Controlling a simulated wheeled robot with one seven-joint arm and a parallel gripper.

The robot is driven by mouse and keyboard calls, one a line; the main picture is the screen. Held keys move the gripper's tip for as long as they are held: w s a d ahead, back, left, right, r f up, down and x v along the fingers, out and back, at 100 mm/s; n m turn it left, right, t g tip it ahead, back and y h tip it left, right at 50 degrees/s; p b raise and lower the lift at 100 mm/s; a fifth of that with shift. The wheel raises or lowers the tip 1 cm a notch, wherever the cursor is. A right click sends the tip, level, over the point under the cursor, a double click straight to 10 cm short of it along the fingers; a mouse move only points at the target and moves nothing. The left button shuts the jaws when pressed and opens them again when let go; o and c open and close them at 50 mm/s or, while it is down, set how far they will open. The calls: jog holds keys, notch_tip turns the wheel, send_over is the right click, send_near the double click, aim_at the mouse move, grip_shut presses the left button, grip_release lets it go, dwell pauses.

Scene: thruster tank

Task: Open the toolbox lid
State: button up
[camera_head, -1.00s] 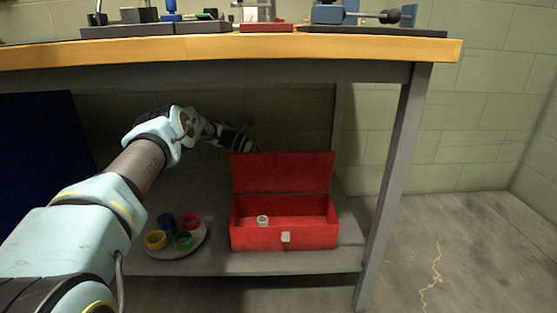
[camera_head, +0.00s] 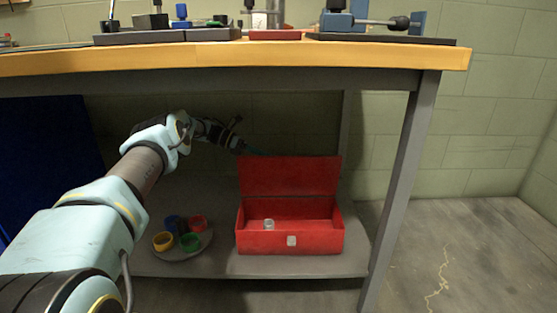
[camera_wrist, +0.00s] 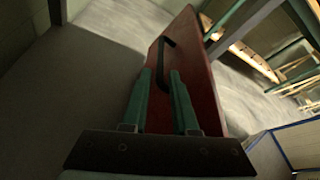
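The red toolbox (camera_head: 318,240) sits on the shelf under the bench. Its lid (camera_head: 290,177) stands open, roughly upright at the back of the box, and the inside shows. My gripper (camera_head: 240,148) is at the top left corner of the lid, partly hidden behind it. In the wrist view, my gripper's two green fingers (camera_wrist: 161,75) are apart with a gap between them. The red lid (camera_wrist: 205,90) with its black handle (camera_wrist: 166,55) lies just beyond and beside them. I cannot tell whether a finger touches the lid.
A small pale cup (camera_head: 269,224) is inside the toolbox. A round grey tray (camera_head: 178,255) with several coloured cups stands left of it on the shelf (camera_head: 240,268). The bench top (camera_head: 200,62) is above my arm, and a grey leg (camera_head: 400,190) stands at right.

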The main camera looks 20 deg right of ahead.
jog(key=shift+v, duration=1.65)
